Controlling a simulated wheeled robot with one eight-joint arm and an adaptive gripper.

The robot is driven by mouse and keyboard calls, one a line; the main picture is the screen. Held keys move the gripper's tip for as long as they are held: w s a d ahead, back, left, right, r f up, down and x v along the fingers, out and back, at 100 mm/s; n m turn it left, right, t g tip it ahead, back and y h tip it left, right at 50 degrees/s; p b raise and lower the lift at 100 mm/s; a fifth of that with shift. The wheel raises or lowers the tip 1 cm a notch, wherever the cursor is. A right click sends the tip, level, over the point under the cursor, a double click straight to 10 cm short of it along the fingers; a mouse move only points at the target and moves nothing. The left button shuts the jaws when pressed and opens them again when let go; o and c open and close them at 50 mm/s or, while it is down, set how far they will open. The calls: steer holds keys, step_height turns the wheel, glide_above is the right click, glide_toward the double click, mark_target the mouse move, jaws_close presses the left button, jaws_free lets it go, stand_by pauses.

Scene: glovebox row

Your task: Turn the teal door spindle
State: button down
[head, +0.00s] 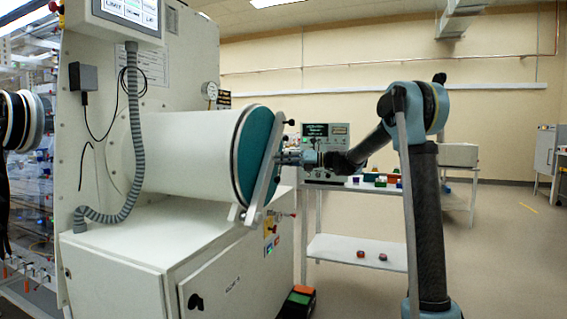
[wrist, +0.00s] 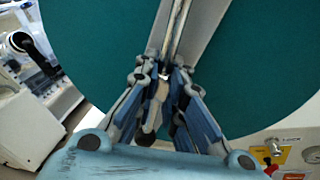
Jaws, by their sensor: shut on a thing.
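The teal door (head: 252,150) closes the end of the white cylinder and fills much of the wrist view (wrist: 95,55). A grey bar (head: 262,182) runs across its face and also shows in the wrist view (wrist: 196,32). My gripper (head: 283,158) reaches the middle of the bar from the right, facing the door. In the wrist view its fingers (wrist: 165,76) close together in front of the bar, shut on the spindle at the door's centre. The spindle is mostly hidden by the fingers.
The white cylinder (head: 178,155) sticks out from the glovebox wall above a white cabinet (head: 140,262). A corrugated hose (head: 137,150) hangs beside it. A shelf table (head: 350,250) with small coloured things stands behind my arm. Floor at the right is clear.

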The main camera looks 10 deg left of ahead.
steer(key=shift+w+d, duration=0.1)
steer(key=shift+w, duration=0.1)
steer(key=c, duration=1.7)
jaws_free()
steer(key=shift+w+f, duration=0.1)
steer(key=shift+o, duration=0.2)
steer(key=shift+s, duration=0.2)
steer(key=d, duration=1.2)
steer(key=shift+w, duration=0.35)
steer(key=shift+s, duration=0.1)
